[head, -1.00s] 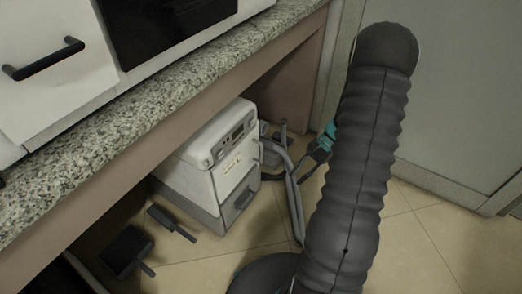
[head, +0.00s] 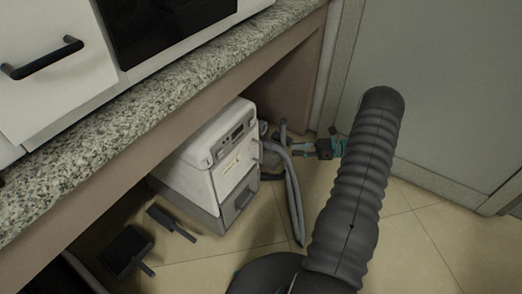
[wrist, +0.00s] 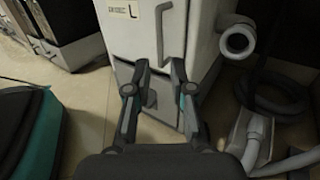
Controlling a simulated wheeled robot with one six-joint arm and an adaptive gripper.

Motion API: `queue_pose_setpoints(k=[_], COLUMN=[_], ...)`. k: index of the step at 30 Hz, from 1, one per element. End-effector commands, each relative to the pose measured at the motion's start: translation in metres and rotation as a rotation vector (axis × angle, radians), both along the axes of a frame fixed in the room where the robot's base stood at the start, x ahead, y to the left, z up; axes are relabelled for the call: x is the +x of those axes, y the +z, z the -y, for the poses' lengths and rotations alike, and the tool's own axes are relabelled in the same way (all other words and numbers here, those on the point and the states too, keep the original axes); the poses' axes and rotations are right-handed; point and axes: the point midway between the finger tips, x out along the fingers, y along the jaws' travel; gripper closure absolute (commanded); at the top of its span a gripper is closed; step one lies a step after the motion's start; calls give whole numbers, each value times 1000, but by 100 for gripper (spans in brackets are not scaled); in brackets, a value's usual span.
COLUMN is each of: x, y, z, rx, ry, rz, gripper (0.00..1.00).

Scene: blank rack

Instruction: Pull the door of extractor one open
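The white extractor (head: 190,180) stands on the floor under the counter; I take it to be extractor one, but its label is too small to read. Its front door (wrist: 137,40) looks shut and carries a pale vertical bar handle (wrist: 162,35) in the wrist view. A lower panel (wrist: 158,118) with a dark recess shows below the door. My gripper (wrist: 158,75) is open and empty, its two fingers spread in front of the extractor, below the handle. In the head view my gripper (head: 303,150) is right of the extractor, near the grey hose; contact cannot be told.
A grey hose (head: 293,195) runs down beside the extractor's right side. A round pipe end (wrist: 237,40) and dark coiled hose (wrist: 272,95) lie to the right in the wrist view. A dustpan (head: 126,250) lies at left. The granite counter (head: 150,95) overhangs; tiled floor is open in front.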

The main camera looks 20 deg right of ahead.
Motion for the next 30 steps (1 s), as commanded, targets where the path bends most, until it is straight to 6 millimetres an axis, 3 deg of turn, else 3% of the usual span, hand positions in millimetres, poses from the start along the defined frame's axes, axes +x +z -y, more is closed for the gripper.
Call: queue_pose_setpoints(k=[5, 21, 30], x=[6, 39, 46], y=[0, 0, -1], z=[-19, -108, -127], rx=[-1, -4, -4], ry=[3, 3, 2], rz=[-4, -4, -3], gripper=[77, 77, 77])
